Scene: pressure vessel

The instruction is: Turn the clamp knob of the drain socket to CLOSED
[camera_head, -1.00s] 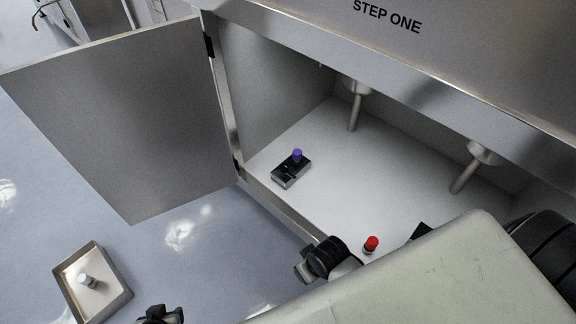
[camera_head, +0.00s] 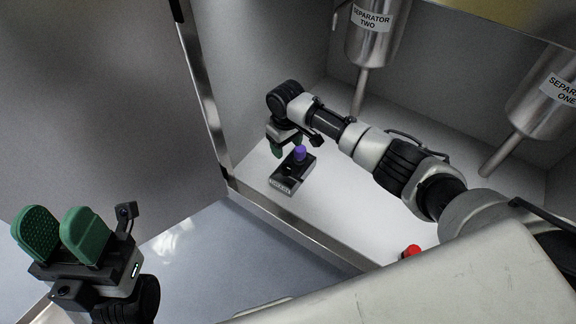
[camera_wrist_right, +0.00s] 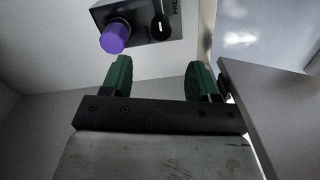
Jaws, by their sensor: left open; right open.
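A black block (camera_head: 292,172) with an upright purple-capped piece (camera_head: 300,153) sits on the white cabinet floor. In the right wrist view the block (camera_wrist_right: 140,14) shows the purple cap (camera_wrist_right: 115,37), a dark round knob with a white mark (camera_wrist_right: 161,28), and a partly cut-off label. The frames do not show a label naming a drain socket, nor the knob's setting. My right gripper (camera_head: 287,144) is open and empty, just behind and above the block. In its wrist view the open fingers (camera_wrist_right: 158,76) are short of the block. My left gripper (camera_head: 60,234) is open and empty outside the cabinet, at lower left.
Separator two (camera_head: 376,32) and separator one (camera_head: 545,100) hang in the cabinet with pipes pointing down. A red-capped piece (camera_head: 411,251) is partly hidden by my body. The open door (camera_head: 90,100) is at left. The cabinet's metal front edge (camera_head: 290,232) lies before the block.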

